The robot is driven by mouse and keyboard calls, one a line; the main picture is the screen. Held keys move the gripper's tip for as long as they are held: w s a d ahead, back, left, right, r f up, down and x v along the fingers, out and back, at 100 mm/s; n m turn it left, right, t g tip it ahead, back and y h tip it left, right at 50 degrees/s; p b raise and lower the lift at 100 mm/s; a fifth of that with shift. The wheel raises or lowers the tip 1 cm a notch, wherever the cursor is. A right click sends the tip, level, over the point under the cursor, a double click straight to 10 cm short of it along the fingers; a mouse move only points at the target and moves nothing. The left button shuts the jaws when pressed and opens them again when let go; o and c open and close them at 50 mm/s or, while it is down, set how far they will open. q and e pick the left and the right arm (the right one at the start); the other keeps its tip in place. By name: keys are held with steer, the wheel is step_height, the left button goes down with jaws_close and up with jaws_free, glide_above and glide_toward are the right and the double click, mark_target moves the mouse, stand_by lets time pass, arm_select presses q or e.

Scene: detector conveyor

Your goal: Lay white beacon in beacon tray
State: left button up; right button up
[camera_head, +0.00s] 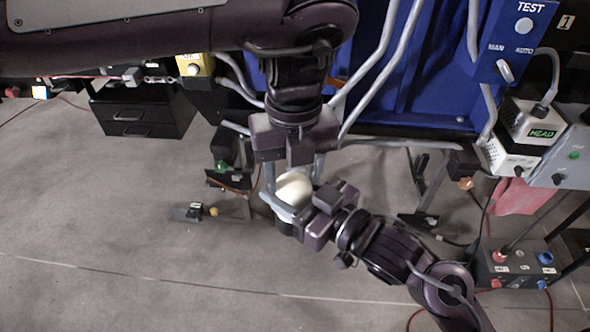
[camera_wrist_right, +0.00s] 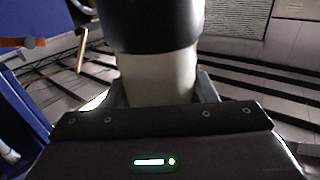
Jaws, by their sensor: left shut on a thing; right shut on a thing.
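The white beacon (camera_head: 293,188) is in mid-air near the middle of the head view, a white rounded body with a dark end below. My left gripper (camera_head: 291,180) reaches down from above with its fingers on either side of the beacon, shut on it. My right gripper (camera_head: 288,207) comes in from the lower right and is also shut on it. In the right wrist view the white body (camera_wrist_right: 158,80) sits between the right fingers, with its black end at the top. The grippers partly hide the beacon. I cannot make out the beacon tray.
A blue panel (camera_head: 400,85) with grey tubes stands behind the grippers. A control box (camera_head: 515,262) with coloured buttons and a HEAD display unit (camera_head: 528,122) are at the right. Black drawers (camera_head: 140,115) stand at the left. The grey floor at lower left is clear.

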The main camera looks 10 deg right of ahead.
steer(key=o, duration=1.2)
